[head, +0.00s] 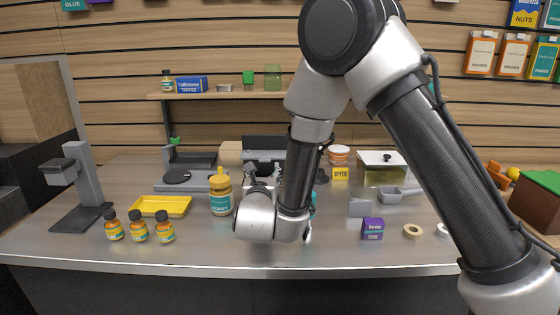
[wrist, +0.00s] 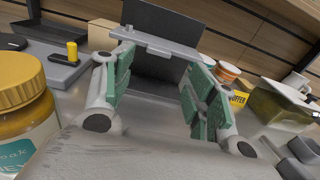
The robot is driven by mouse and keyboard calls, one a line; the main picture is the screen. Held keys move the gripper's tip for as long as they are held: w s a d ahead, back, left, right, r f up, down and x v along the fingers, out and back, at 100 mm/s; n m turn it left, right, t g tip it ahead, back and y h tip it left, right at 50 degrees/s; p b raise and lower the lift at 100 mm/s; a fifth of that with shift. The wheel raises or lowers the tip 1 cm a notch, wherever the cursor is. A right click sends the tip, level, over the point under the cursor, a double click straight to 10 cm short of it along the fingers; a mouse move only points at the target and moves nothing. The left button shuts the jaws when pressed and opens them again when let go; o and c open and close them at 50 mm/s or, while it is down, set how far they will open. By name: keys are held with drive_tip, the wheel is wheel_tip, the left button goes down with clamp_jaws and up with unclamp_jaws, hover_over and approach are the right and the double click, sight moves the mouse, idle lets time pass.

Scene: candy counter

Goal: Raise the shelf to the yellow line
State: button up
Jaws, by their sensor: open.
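My gripper (head: 262,180) is open over the counter, its green-padded fingers (wrist: 160,80) apart with nothing between them. Straight ahead stands a dark upright panel (wrist: 158,58) with a light grey ledge (wrist: 160,42) across it, which may be the shelf. The ledge lies beyond the fingertips and looks apart from them. In the head view the panel (head: 264,142) is partly hidden behind my arm. A wooden wall shelf (head: 225,95) with small goods is on the back wall. I cannot make out a yellow line in either view.
A honey jar (head: 221,198) stands close left of my gripper, large in the wrist view (wrist: 25,115). Also left are small bottles (head: 138,228), a yellow tray (head: 172,206) and a scale (head: 178,178). A purple box (head: 372,229) and tape roll (head: 412,231) are right. The front middle is clear.

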sight(265, 161)
drive_tip(key=w, duration=0.7)
drive_tip(key=shift+w, duration=0.25)
